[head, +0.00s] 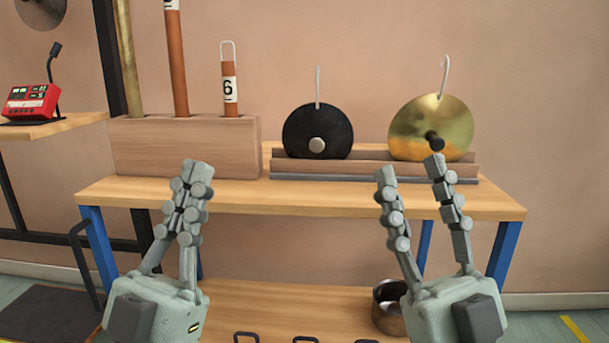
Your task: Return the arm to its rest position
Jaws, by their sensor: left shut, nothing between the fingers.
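My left gripper (197,168) points up in front of the table, its fingers together with nothing between them. It shows in front of the wooden block that holds the tubes. My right gripper (410,170) is open and empty, its two fingers spread apart. Its fingertips overlap the rack's front edge in the picture, and the right fingertip is just below the knob of the brass disc (408,125). I cannot tell how far the fingertips are from the rack. Both grippers are upright, and the arms behind them are mostly out of view.
The table (310,197) carries a wooden block (185,150) with upright tubes, one marked 6 (229,95). A rack (375,167) holds a black disc (317,132) and the brass disc. A pot (388,308) sits on the lower shelf (290,300). A red device (30,102) stands at left.

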